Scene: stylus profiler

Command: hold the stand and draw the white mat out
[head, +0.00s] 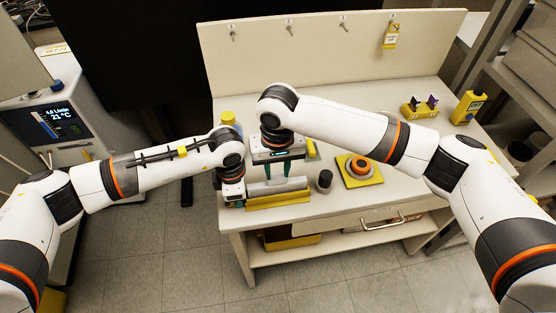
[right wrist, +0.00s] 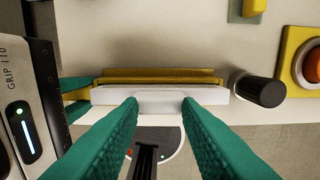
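The yellow stand (head: 278,201) sits near the table's front edge; its long body also shows in the right wrist view (right wrist: 155,74). The white mat (head: 262,188) stands along it as a pale upright strip, and in the right wrist view (right wrist: 110,96) a lighter part shows at its middle. My right gripper (head: 278,180) points down over the mat with its green fingers apart, one near each end of that lighter part (right wrist: 160,103). My left gripper (right wrist: 78,96) is at the stand's left end, its green fingers on both sides of the yellow; its tips are small here.
A black cylinder (head: 325,181) stands just right of the stand. A yellow bottle (head: 467,107) and a yellow holder (head: 420,108) are at the back right. The table's front right is clear.

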